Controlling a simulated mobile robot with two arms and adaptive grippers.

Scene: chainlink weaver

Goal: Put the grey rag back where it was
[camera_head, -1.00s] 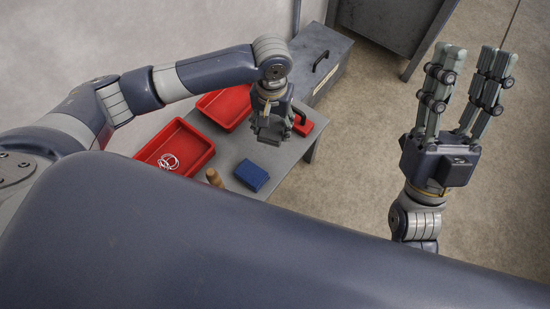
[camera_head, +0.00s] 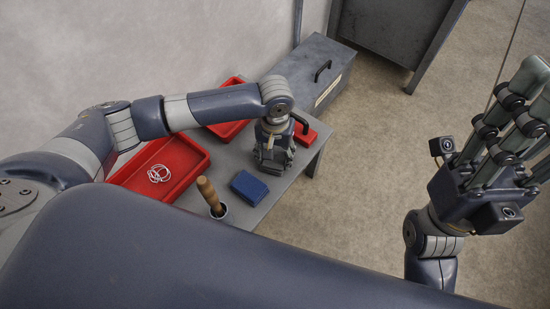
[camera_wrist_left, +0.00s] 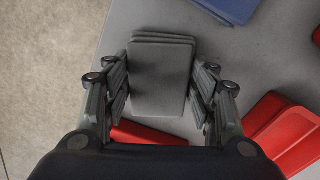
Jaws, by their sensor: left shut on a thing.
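The grey rag (camera_wrist_left: 162,75) is a folded dark-grey pad between the fingers of my left gripper in the left wrist view. My left gripper (camera_wrist_left: 160,95) is shut on it from both sides. The rag is mostly hidden by the fingers there. I cannot tell whether it touches the table. My right gripper (camera_head: 515,125) is open and empty, raised over the floor at the right.
A red tray (camera_head: 190,147) with white rings stands left, another red tray (camera_head: 225,131) behind it. A red block (camera_head: 304,134) with a black handle sits close behind my left gripper. A wooden-handled tool (camera_head: 207,192) stands in a cup in front. A grey chest (camera_head: 315,75) stands behind the table.

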